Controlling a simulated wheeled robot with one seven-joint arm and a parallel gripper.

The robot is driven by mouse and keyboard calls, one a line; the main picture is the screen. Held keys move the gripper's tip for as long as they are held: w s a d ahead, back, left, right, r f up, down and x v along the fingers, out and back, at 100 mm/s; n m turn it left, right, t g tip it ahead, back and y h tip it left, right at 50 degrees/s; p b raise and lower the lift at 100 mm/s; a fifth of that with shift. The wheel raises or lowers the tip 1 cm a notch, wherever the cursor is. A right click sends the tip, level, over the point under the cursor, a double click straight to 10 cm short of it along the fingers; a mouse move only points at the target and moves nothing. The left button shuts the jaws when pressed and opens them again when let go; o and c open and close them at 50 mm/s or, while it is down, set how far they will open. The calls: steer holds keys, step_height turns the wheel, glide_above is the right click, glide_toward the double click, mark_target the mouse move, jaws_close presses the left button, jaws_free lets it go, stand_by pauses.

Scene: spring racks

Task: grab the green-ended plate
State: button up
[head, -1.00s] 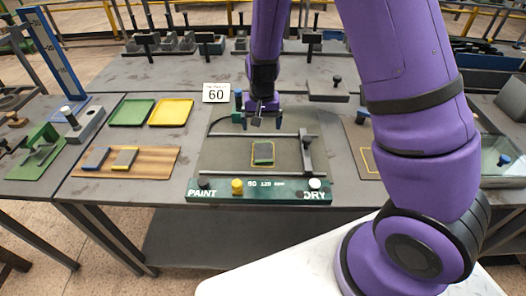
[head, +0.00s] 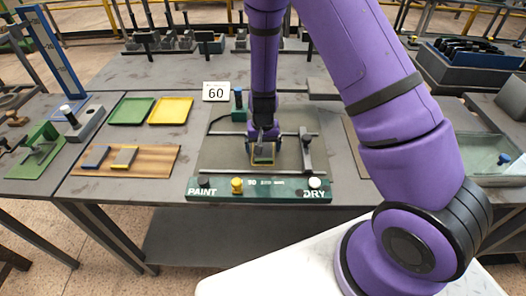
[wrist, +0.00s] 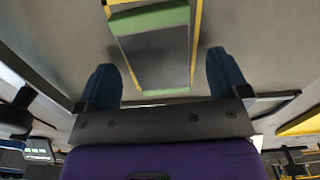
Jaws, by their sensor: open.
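The green-ended plate lies flat inside a yellow outline on the grey bed of the paint/dry station. In the wrist view the plate (wrist: 153,48) is grey with a green band at each end. In the head view the plate (head: 263,158) is mostly covered by my gripper (head: 262,147), which is over it. My gripper (wrist: 160,62) is open and its two dark blue fingers stand on either side of the plate, with a visible gap to each long edge. I cannot tell the remaining height above it.
Two rails and a black clamp-like post (head: 306,150) stand close around the plate. A green front panel (head: 258,190) carries knobs. A wooden board (head: 140,165) with a blue-ended and a yellow-ended plate lies left. Green (head: 131,111) and yellow (head: 170,111) trays lie behind it.

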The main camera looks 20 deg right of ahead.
steer(key=shift+f, duration=0.45)
steer(key=c, duration=1.3)
steer(key=shift+c, duration=1)
steer(key=shift+r, duration=0.15)
